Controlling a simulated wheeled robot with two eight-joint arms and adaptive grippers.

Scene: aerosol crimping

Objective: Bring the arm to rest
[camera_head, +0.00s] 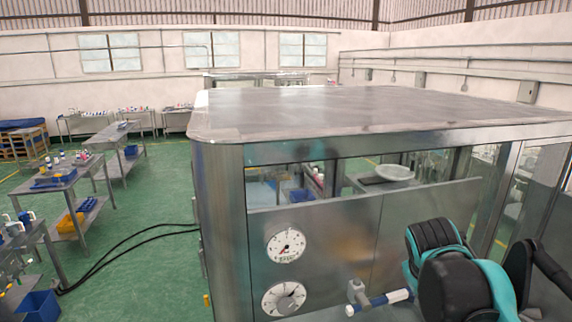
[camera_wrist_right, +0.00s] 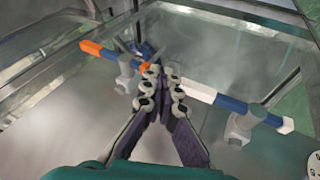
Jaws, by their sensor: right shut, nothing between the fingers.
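My right gripper (camera_wrist_right: 150,55) shows in the right wrist view, with its dark fingers together and nothing between them. In that picture its fingers cross in front of a bar (camera_wrist_right: 201,92) with orange, white and blue parts, held on grey brackets. I cannot tell whether the fingertips touch the bar. In the head view my right arm (camera_head: 455,275), black and teal, stands at the lower right in front of the metal cabinet (camera_head: 320,225); its gripper is not visible there. My left arm and gripper are not in view.
The cabinet front has two round gauges (camera_head: 285,245) and a protruding white-and-blue handle (camera_head: 388,300) close to my right arm. The cabinet has a flat metal top (camera_head: 370,108). Workbenches (camera_head: 105,140) stand on the left, with open green floor (camera_head: 140,245) between them and the cabinet.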

